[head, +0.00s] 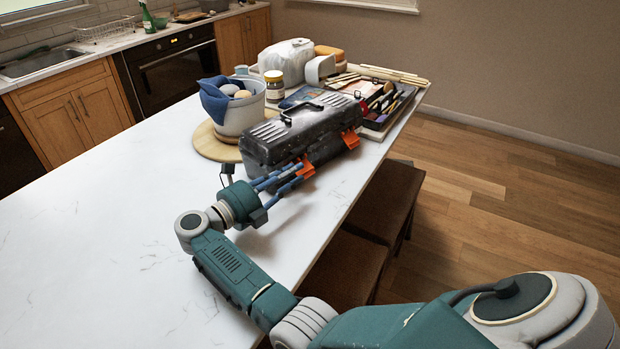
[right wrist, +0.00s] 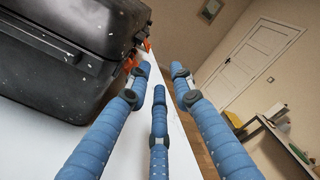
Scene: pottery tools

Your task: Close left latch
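A dark grey toolbox (head: 290,128) with a ribbed lid and black handle stands on the white table; its near end fills the upper left of the right wrist view (right wrist: 60,60). Two orange latches are on its right-hand long side. The left latch (head: 307,170) is nearer me and the right latch (head: 350,139) is farther along; both stick out from the side. My right gripper (head: 290,175) has its blue fingers beside the left latch. In the right wrist view the fingers (right wrist: 160,75) are spread, with nothing between them. Contact with the latch cannot be told. My left gripper is not in view.
A round wooden board (head: 205,146) with a grey bucket (head: 240,117) is left of the toolbox. A tool tray (head: 385,108), jar (head: 274,88) and white bag (head: 287,58) are behind. Brown stools (head: 385,200) stand by the table's right edge. The near tabletop (head: 110,220) is clear.

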